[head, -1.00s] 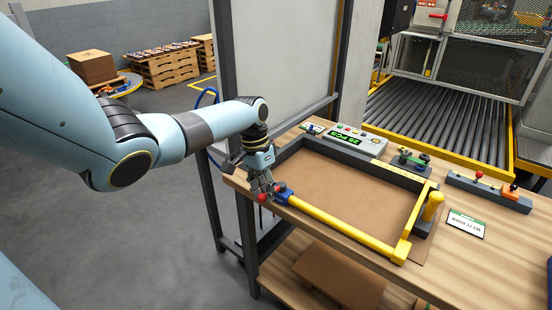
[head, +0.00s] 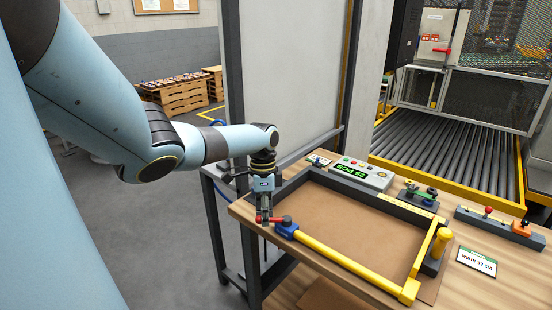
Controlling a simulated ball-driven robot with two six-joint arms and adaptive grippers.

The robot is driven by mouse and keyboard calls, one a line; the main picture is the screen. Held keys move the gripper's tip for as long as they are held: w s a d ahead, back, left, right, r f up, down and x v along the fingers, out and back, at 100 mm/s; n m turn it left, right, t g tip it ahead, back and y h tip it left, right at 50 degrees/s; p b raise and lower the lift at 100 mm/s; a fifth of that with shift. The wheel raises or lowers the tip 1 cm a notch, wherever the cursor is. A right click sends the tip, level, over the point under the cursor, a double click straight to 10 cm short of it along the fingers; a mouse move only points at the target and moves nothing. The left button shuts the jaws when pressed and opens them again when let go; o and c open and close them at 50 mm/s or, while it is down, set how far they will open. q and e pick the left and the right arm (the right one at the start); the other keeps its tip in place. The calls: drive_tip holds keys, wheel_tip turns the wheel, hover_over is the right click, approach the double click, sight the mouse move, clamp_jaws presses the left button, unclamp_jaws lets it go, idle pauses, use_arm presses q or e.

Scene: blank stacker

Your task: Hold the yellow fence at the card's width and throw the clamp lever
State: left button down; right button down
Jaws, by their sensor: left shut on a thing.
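The yellow fence (head: 345,262) runs along the front of the dark-framed brown work area, with a yellow arm up its right side. A yellow upright handle (head: 442,242) stands at that right side, with no gripper on it. The blue clamp (head: 286,229) sits at the fence's left end, and its red-tipped lever (head: 276,219) points left. My left gripper (head: 263,218) points down at the table's left edge, shut on the lever's red end; its fingers partly hide it. The width card (head: 477,261) lies on the table at the right. My right gripper is out of view.
A counter box (head: 357,173) with a green display stands behind the work area. Small lever fixtures (head: 418,197) and a grey strip with red and orange knobs (head: 498,226) are at the back right. A roller conveyor (head: 450,150) lies beyond. A grey panel (head: 285,80) stands behind my left arm.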

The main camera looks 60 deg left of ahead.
use_arm(q)
drive_tip(key=shift+w+a+r, duration=0.1)
drive_tip(key=shift+a, duration=0.05)
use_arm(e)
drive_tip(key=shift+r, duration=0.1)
use_arm(q)
drive_tip(key=c, duration=1.2)
unclamp_jaws()
drive_tip(key=shift+c, duration=0.2)
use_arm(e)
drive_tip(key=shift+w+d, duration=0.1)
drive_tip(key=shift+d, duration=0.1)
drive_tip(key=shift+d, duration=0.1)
use_arm(q)
drive_tip(key=r, duration=0.4)
drive_tip(key=a+r, duration=0.1)
drive_tip(key=r, duration=0.2)
drive_tip(key=w+a+r, duration=0.1)
drive_tip(key=r, duration=0.3)
drive_tip(key=shift+r, duration=0.35)
drive_tip(key=shift+d, duration=0.1)
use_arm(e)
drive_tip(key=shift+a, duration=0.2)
